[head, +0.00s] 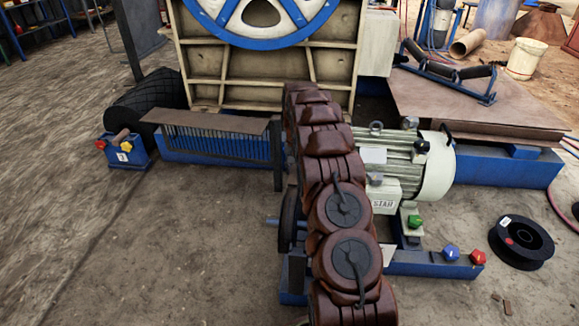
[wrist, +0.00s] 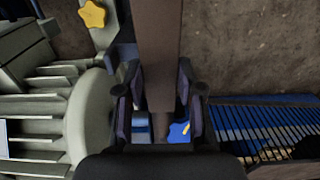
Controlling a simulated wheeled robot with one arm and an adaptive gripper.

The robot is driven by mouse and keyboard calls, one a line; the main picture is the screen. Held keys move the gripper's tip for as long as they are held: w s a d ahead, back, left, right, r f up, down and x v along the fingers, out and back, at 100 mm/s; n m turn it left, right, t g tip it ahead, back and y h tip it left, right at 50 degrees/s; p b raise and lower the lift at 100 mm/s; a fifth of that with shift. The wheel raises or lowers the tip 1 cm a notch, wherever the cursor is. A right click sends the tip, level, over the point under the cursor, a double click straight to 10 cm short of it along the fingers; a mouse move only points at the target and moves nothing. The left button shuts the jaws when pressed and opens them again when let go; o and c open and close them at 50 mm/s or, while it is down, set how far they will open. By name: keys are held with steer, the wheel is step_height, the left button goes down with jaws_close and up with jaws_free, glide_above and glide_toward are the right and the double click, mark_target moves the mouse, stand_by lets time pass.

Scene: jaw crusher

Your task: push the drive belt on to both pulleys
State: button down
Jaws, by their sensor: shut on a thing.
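In the wrist view, my gripper (wrist: 160,95) has its two dark fingers closed in on a flat dark-brown band, which looks like the drive belt (wrist: 158,45). The band runs up from between the fingers to the top edge of the picture. In the head view my arm covers the gripper and most of the belt area. A dark round rim, apparently a pulley (head: 288,218), shows partly at the left edge of my arm, near a blue shaft end. I cannot tell whether the belt touches either pulley.
The pale green motor (head: 437,165) stands right of my arm; its fins show in the wrist view (wrist: 35,110). A blue-framed grate (head: 205,145) lies left. The crusher's blue flywheel (head: 262,35) is behind. A black spool (head: 521,242) lies at right; floor at front left is clear.

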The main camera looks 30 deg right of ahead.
mark_target(296, 170)
steer(key=shift+s+d+r, duration=0.1)
steer(key=shift+s+d, duration=0.1)
steer(key=shift+d, duration=0.1)
steer(key=c, duration=0.7)
jaws_free()
steer(key=shift+r, duration=0.1)
steer(key=shift+a, duration=0.1)
steer(key=shift+w, duration=0.1)
steer(key=shift+r, duration=0.35)
step_height(296, 170, up, 11)
steer(key=shift+r, duration=0.1)
steer(key=shift+r, duration=0.1)
